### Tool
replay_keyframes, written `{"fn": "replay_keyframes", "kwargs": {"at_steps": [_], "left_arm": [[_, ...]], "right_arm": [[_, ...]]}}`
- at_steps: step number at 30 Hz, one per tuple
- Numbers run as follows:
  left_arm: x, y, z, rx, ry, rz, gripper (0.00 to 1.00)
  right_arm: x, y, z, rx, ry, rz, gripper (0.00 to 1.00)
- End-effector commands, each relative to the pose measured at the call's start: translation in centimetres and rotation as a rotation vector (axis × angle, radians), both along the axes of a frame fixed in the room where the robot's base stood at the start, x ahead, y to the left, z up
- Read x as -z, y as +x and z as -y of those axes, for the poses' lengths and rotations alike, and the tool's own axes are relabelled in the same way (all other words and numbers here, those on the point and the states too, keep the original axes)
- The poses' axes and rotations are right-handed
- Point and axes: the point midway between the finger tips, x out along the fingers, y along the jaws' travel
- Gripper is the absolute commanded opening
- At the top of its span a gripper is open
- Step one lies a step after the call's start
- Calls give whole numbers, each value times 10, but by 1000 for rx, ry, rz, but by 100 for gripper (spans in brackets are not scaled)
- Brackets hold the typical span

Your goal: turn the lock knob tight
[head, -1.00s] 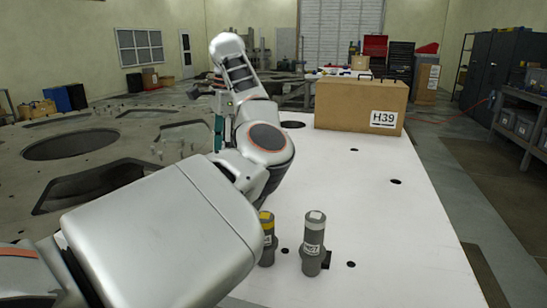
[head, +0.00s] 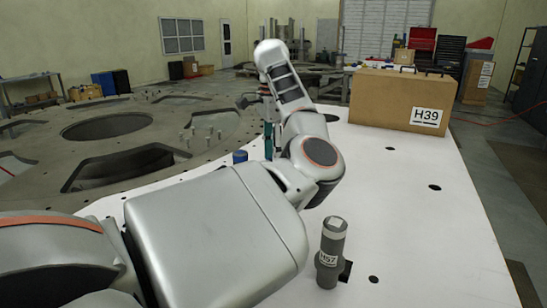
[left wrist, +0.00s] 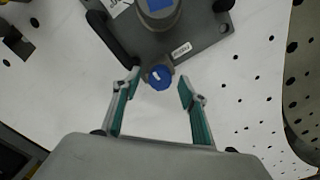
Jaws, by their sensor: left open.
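The lock knob (left wrist: 160,77) is small and blue with a white mark. In the left wrist view it sits at the near edge of a grey plate fixture (left wrist: 205,40). My left gripper (left wrist: 159,84) is open, its green-padded fingers on either side of the knob with a gap on both sides. In the head view my arm hides the knob and most of the fixture; a teal finger of the left gripper (head: 268,140) shows past the arm. My right gripper is in neither view.
A grey cylinder labelled H57 (head: 331,255) stands on the white table (head: 400,225). A cardboard box marked H39 (head: 400,100) stands at the back. A dark handle (left wrist: 112,38) rises left of the knob. A large grey plate (head: 50,150) with openings lies left.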

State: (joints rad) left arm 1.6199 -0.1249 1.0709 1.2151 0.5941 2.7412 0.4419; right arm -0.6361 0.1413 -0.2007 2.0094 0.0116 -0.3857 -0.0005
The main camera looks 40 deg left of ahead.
Motion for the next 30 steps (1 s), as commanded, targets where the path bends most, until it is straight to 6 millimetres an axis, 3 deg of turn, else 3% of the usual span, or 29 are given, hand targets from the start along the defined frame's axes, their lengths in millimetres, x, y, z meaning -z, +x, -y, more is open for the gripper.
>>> {"fn": "replay_keyframes", "kwargs": {"at_steps": [10, 15, 30], "left_arm": [[3, 0, 0, 1, 0, 1, 43], [3, 0, 0, 1, 1, 0, 4], [1, 0, 0, 102, 0, 2, 4]], "right_arm": [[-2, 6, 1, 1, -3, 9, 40], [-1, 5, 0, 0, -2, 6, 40], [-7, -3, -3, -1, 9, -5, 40]]}}
